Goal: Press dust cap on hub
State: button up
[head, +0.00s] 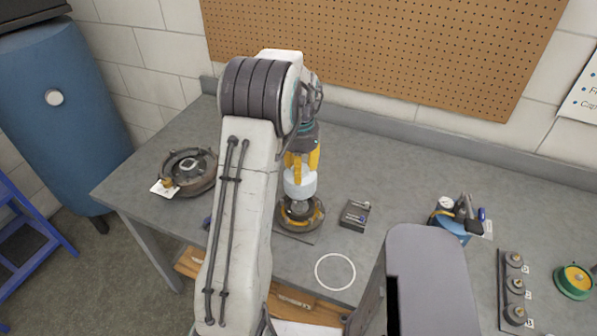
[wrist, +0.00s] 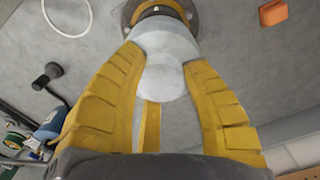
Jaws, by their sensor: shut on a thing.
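My gripper (head: 301,178) points down over the bench with its yellow fingers closed around a pale grey stepped cylinder (head: 300,188), which may be the dust cap or a tool for it. In the wrist view the fingers (wrist: 165,85) grip the cylinder (wrist: 165,45) from several sides. The hub (head: 303,222), a dark round part with a brownish flange, sits on the bench directly below. It shows at the top of the wrist view (wrist: 160,10). The cylinder's lower end lines up with the hub's centre and hides it. I cannot tell whether they touch.
A small dark tray (head: 354,216) stands right of the hub, and a white ring (head: 335,271) lies in front. A drum part (head: 188,172) lies at the left. A blue container with tools (head: 452,222) and a strip of small parts (head: 514,287) are at the right.

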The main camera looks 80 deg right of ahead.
jog(key=shift+f+b, duration=2.4)
jog(key=shift+f, duration=0.75)
jog(key=shift+f, duration=0.15)
dwell(0.4)
jog(key=o, duration=1.7)
jog(key=shift+r+p, duration=2.55)
jog(key=shift+r, duration=0.95)
grip_shut()
